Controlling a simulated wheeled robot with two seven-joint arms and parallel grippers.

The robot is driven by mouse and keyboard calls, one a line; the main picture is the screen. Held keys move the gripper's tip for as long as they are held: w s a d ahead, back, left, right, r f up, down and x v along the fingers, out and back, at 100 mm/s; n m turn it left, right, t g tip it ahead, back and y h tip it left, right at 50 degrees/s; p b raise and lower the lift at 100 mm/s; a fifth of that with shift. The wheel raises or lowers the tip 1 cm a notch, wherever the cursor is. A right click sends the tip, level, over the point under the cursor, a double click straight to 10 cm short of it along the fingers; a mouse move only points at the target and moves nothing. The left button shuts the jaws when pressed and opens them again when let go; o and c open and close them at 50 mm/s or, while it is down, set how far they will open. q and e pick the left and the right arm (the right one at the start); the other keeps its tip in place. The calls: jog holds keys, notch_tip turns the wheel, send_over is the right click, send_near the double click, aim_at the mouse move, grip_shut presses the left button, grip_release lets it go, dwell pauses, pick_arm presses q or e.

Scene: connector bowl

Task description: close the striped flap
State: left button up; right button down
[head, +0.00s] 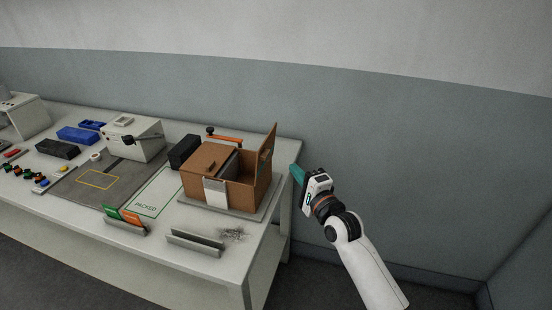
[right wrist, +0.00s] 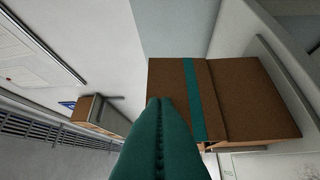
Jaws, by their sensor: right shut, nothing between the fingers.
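A brown cardboard box (head: 246,194) stands on a grey tray near the right end of the table. Its right flap (head: 268,145) stands up, leaning slightly outward. The box's left flap (head: 208,159) lies folded over the top. My right gripper (head: 295,172), with teal fingers, is shut and empty to the right of the box. Its fingers (right wrist: 160,102) appear in front of the striped flap; contact cannot be told. My left gripper is out of view.
A slotted metal holder (head: 195,243) lies in front of the box. An orange-handled tool (head: 225,138) and a black block (head: 185,151) are behind and left of it. A white machine (head: 134,139) stands further left. Right of the table is open floor.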

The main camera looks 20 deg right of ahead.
jog(key=w+a+p, duration=0.2)
jog(key=w+a, duration=0.2)
jog(key=w, duration=0.1)
jog(key=shift+w+r, duration=0.15)
jog(key=shift+r, duration=0.15)
jog(key=shift+d, duration=0.1)
jog(key=shift+w, duration=0.1)
